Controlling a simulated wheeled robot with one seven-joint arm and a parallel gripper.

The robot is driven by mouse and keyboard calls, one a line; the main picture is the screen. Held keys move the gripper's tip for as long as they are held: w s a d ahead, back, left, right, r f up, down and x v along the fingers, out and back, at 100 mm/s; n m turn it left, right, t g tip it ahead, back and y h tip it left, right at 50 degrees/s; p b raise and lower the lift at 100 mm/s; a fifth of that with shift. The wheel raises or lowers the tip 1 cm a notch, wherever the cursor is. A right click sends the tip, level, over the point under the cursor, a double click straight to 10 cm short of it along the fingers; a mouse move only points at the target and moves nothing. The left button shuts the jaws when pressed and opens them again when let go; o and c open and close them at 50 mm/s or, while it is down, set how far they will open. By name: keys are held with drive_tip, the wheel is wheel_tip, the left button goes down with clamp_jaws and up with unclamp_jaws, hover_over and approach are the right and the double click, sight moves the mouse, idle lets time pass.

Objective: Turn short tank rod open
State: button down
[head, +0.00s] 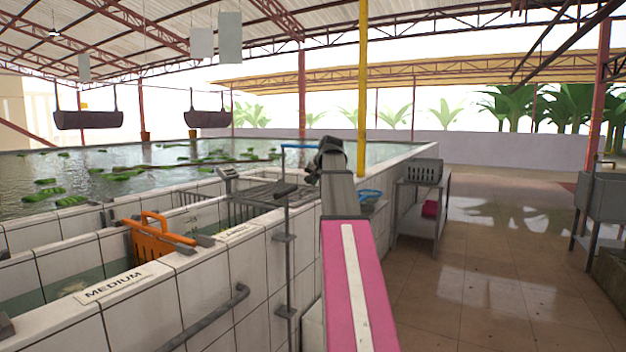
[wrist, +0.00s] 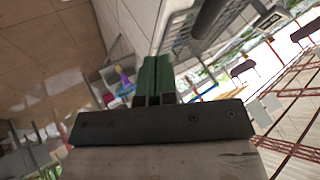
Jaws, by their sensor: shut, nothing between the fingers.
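A thin grey vertical rod (head: 288,260) runs down the outside of the white tiled tank wall in the head view, held by small brackets, with a short dark handle at its top. I take it to be the short tank rod; the label near it is too small to read. In the wrist view my gripper's green fingers (wrist: 155,78) are together and empty. A dark grey bar (wrist: 208,18) shows beyond them, possibly the rod's handle.
The tiled tank with the MEDIUM label (head: 122,283) and an orange crate-like piece (head: 155,238) lie left. A bent pipe rail (head: 205,322) juts from the wall. A yellow post (head: 362,90) and a shelf table (head: 418,210) stand beyond. The tiled floor at right is open.

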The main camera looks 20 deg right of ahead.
drive_tip(key=w+a+f, duration=0.3)
drive_tip(key=w+f, duration=0.1)
drive_tip(key=w, duration=0.3)
drive_tip(key=shift+a, duration=0.25)
drive_tip(key=shift+f, duration=0.1)
